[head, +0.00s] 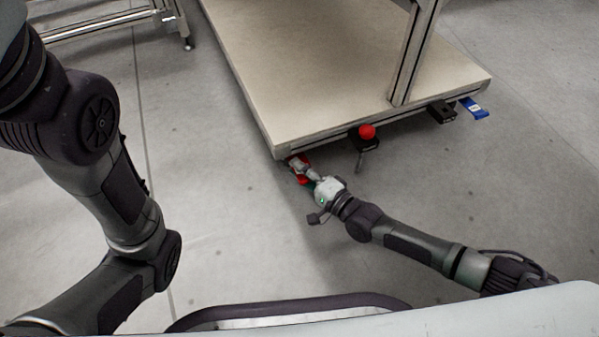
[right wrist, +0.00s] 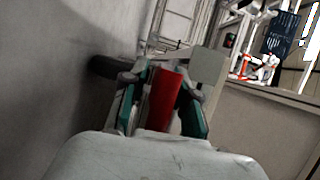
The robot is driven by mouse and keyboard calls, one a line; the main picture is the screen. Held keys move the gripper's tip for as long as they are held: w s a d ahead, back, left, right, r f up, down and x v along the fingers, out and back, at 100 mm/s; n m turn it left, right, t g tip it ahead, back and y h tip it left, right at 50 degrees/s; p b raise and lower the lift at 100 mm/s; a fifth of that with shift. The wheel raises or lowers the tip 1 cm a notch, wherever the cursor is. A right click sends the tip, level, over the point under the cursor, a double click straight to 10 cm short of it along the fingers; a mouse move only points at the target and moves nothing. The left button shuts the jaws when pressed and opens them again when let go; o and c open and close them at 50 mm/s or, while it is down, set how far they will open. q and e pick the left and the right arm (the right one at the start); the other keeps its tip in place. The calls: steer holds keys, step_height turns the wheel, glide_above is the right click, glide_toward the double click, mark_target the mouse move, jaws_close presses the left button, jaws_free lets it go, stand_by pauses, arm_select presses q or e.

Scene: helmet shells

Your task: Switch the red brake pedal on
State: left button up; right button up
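The red brake pedal (head: 292,162) sits low at the near left corner of the platform, partly hidden by my right gripper (head: 305,173). In the right wrist view a red piece (right wrist: 160,100), which looks like the pedal, lies between the two green-padded fingers of the right gripper (right wrist: 160,108). The fingers stand apart on either side of it. I cannot tell whether they touch it. My left arm comes down the left side of the head view, but its gripper is out of view.
The pale wheeled platform (head: 300,75) has a metal upright (head: 412,55). Along its near edge are a red ball knob (head: 367,131), a black bracket (head: 442,111) and a blue pedal (head: 473,107). A metal frame (head: 110,20) stands at the upper left. The grey floor between is clear.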

jaws_close()
stand_by(0.4)
steer(key=shift+w+f+t+y, duration=0.1)
steer(key=shift+f+t+y, duration=0.2)
steer(key=shift+f+t, duration=0.1)
steer(key=shift+f+n+t+y, duration=0.25)
steer(key=shift+n+t+y, duration=0.25)
steer(key=shift+n+y, duration=0.15)
jaws_free()
